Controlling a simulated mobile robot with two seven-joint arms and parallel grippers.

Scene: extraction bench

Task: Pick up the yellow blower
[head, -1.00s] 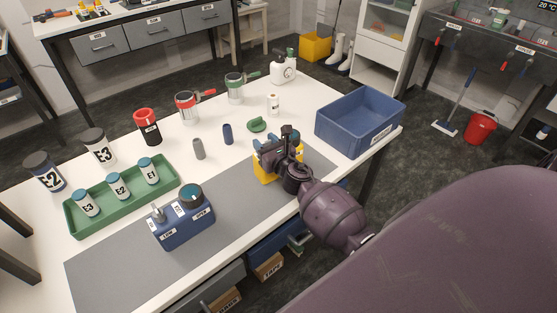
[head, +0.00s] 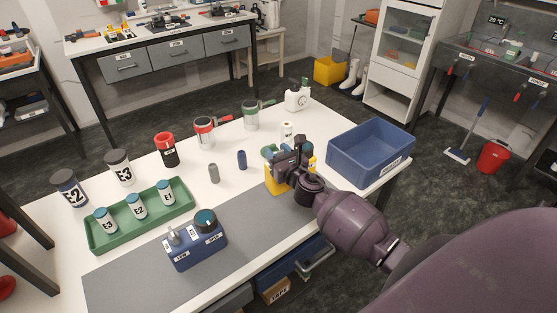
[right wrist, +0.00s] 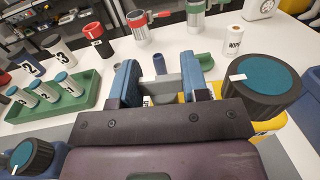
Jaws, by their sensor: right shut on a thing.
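The yellow blower (head: 275,183) is at the far right end of the grey mat, mostly hidden by my right gripper (head: 290,156). In the right wrist view its yellow body (right wrist: 264,126) shows at right, below a black dial with a teal top (right wrist: 262,82). My right gripper also shows in that view (right wrist: 165,85), its blue fingers shut on a grey part of the blower between them. The blower appears slightly raised; the gap below it is hard to see. My left gripper is not in view.
A blue box with a dial (head: 195,246) stands on the grey mat (head: 135,283). A green tray (head: 112,241) holds bottles at left. A blue bin (head: 347,168) is just right of the gripper. A grey cylinder (head: 214,173) and a blue one (head: 242,160) stand behind the mat.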

